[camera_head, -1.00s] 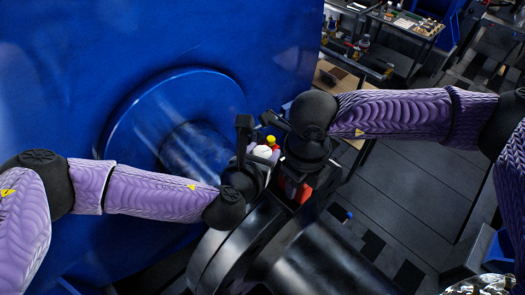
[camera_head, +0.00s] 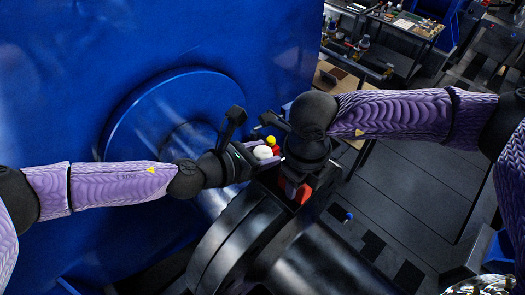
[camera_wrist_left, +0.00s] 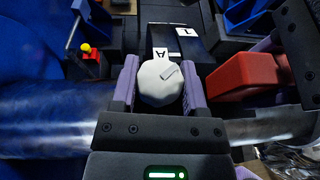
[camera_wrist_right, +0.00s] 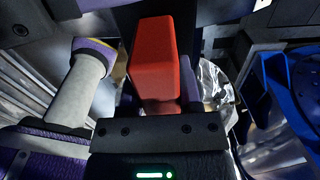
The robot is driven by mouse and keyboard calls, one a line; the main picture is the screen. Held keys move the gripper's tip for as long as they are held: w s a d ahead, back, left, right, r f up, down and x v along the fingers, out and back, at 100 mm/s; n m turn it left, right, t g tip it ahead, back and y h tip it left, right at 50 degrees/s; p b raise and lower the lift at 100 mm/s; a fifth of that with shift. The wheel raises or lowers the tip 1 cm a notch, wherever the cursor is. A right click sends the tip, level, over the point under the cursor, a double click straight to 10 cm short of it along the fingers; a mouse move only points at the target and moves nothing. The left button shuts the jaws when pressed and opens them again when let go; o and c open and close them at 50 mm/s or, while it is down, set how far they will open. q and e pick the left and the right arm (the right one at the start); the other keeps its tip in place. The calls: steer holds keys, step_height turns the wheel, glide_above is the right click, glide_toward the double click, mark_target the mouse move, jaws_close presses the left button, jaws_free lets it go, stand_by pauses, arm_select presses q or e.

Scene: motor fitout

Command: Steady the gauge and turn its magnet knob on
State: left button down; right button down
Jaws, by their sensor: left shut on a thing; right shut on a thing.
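The white round knob (camera_head: 263,152) stands beside the shaft in the head view. In the left wrist view the knob (camera_wrist_left: 160,83) has a small pointer mark and sits between the purple fingers of my left gripper (camera_wrist_left: 161,88), which is shut on it. A black part behind it carries white "A" and "1" labels. A red block (camera_head: 303,192) is held by my right gripper (camera_wrist_right: 160,88). The red block fills the middle of the right wrist view (camera_wrist_right: 155,60). Whether it joins the knob's base is hidden.
A yellow-and-red knob (camera_head: 271,141) stands just behind the white knob. The big blue housing (camera_head: 200,40) with its flange fills the left. A thick dark shaft (camera_head: 320,265) runs below both grippers. Tool tables (camera_head: 405,22) stand far off at top right, beyond open floor.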

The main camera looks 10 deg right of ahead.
arm_select(q)
steer(key=m+g, duration=0.2)
steer(key=m+g+h, duration=0.1)
steer(key=m+g, duration=0.1)
steer(key=shift+g+h, duration=0.3)
steer(key=shift+g, duration=0.1)
steer(key=shift+m+g, duration=1.7)
steer(key=shift+g, duration=0.2)
steer(key=shift+m, duration=0.3)
steer(key=shift+c, duration=2)
jaws_free()
steer(key=shift+a, duration=0.1)
steer(key=v, duration=1.1)
steer(key=shift+w+a, duration=0.25)
steer(key=shift+a, duration=0.15)
steer(key=shift+r, duration=0.1)
